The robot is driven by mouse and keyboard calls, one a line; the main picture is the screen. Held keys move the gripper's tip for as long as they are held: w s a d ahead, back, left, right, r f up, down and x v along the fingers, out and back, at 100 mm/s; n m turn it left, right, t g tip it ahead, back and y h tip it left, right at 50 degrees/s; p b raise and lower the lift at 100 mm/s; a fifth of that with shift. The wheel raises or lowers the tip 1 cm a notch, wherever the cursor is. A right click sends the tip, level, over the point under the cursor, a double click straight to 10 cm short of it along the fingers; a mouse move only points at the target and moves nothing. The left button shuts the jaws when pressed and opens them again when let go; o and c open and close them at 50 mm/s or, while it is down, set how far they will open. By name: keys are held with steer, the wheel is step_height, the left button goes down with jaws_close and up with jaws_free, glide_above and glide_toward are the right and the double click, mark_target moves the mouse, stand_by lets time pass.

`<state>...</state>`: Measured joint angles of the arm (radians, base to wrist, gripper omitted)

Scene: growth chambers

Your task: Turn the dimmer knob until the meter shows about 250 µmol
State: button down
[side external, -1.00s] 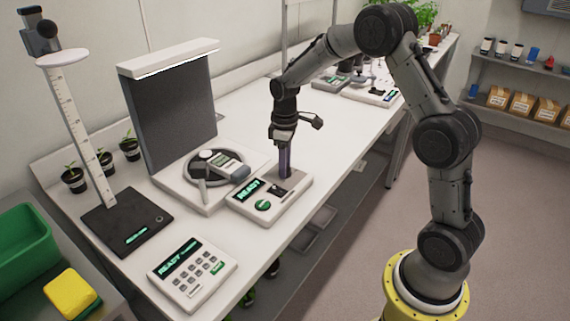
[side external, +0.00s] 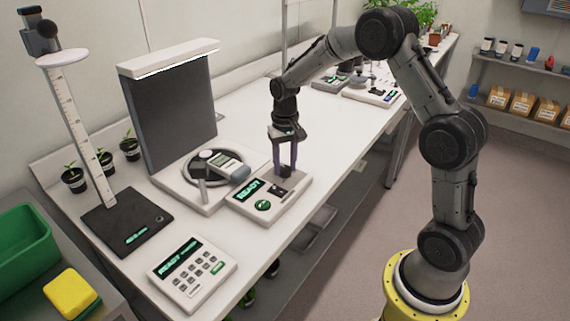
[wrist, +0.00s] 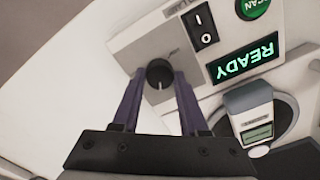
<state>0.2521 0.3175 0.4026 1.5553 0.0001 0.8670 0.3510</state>
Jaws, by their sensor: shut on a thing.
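The dimmer knob (wrist: 159,73) is small, round and black with a pale pointer line, and sits at one end of the control box (side external: 236,205). My gripper (wrist: 160,75) points down at the box, its two purple fingers on either side of the knob and shut on it. In the side external view my gripper (side external: 285,172) hides most of the knob. The handheld meter (side external: 230,167) lies on the round dark plate under the lamp panel. Its greenish screen also shows in the wrist view (wrist: 257,134), but its digits are too small to read.
The control box has a lit READY display (wrist: 245,60), a rocker switch (wrist: 201,24) and a green SCAN button (wrist: 252,8). A keypad unit (side external: 192,273) and a black ruler stand (side external: 126,222) are to the left.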

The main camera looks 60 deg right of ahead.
steer(key=m, duration=0.4)
steer(key=shift+r+m, duration=0.15)
steer(key=shift+m, duration=0.15)
steer(key=m, duration=0.3)
steer(key=shift+m, duration=0.3)
steer(key=m, duration=0.4)
steer(key=shift+m, duration=2.1)
steer(key=shift+c, duration=2.2)
jaws_free()
